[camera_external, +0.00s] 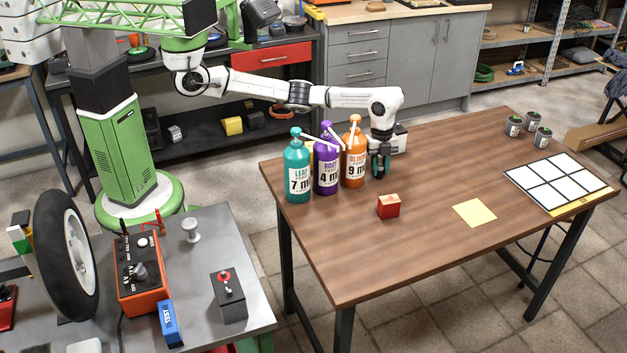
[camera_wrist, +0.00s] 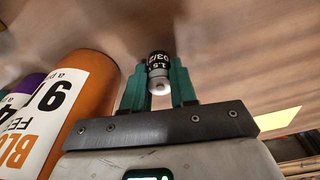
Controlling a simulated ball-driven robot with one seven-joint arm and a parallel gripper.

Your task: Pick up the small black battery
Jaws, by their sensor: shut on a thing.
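The small black battery (camera_wrist: 159,60) has white lettering with "1.5 V" on it and a pale metal end facing the wrist camera. It sits between the two green fingers of my gripper (camera_wrist: 160,80), which are shut on it. In the external view my gripper (camera_external: 379,164) points down at the wooden table (camera_external: 440,245), just right of the orange bottle (camera_external: 354,156). The battery cannot be made out there. I cannot tell whether it touches the tabletop.
A purple bottle (camera_external: 326,172) and a teal bottle (camera_external: 297,175) stand left of the orange one. A red box (camera_external: 388,206), a yellow sheet (camera_external: 474,213), a white grid board (camera_external: 557,182) and small dark cans (camera_external: 514,126) are on the table. The front middle is clear.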

